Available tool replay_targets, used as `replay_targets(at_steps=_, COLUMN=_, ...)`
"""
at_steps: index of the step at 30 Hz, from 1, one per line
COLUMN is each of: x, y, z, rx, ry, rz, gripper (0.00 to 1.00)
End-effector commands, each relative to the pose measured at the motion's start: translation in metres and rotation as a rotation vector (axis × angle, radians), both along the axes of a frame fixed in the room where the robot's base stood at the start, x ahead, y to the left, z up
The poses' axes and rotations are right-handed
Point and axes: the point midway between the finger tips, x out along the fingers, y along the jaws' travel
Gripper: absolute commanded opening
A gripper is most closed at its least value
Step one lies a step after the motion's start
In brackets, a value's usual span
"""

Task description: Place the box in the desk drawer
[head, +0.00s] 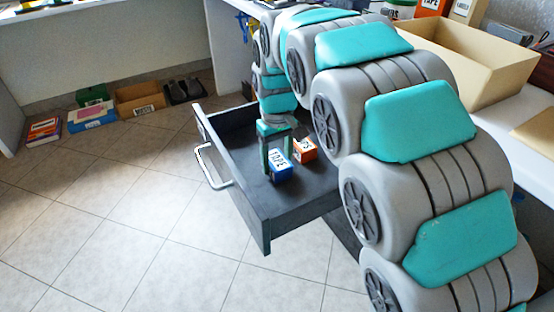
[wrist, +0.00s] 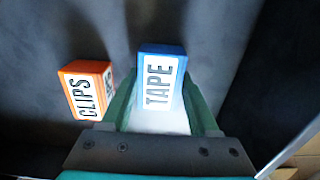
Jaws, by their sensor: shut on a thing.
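The desk drawer (head: 262,222) is pulled open, with a dark inside and a silver handle on its front. My gripper (head: 276,162) reaches down into it and is shut on a blue box labelled TAPE (head: 281,172). In the wrist view the blue box (wrist: 162,62) sits between the two green fingers of my gripper (wrist: 160,88). The box is inside the drawer's walls, low over or on its floor; I cannot tell whether it touches. An orange box labelled CLIPS (head: 306,149) lies in the drawer beside it, and also shows in the wrist view (wrist: 84,90).
A tan open bin (head: 455,70) stands on the white desk at the right. Books (head: 44,131), a blue box (head: 93,118) and a brown box (head: 140,98) sit on the floor at the far left. The tiled floor before the drawer is clear.

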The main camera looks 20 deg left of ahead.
Motion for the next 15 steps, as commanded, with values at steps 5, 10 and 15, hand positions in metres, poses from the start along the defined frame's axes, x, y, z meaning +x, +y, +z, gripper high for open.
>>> replay_targets(at_steps=5, x=0.0003, y=0.0, z=-0.0028, rx=0.0, ry=0.0, rz=0.0, gripper=0.65)
replay_targets(at_steps=10, x=0.0002, y=-0.0001, z=-0.0027, rx=0.0, ry=0.0, rz=0.0, gripper=0.84)
replay_targets(at_steps=15, x=0.0001, y=-0.0001, z=-0.0026, rx=0.0, ry=0.0, rz=0.0, gripper=0.91)
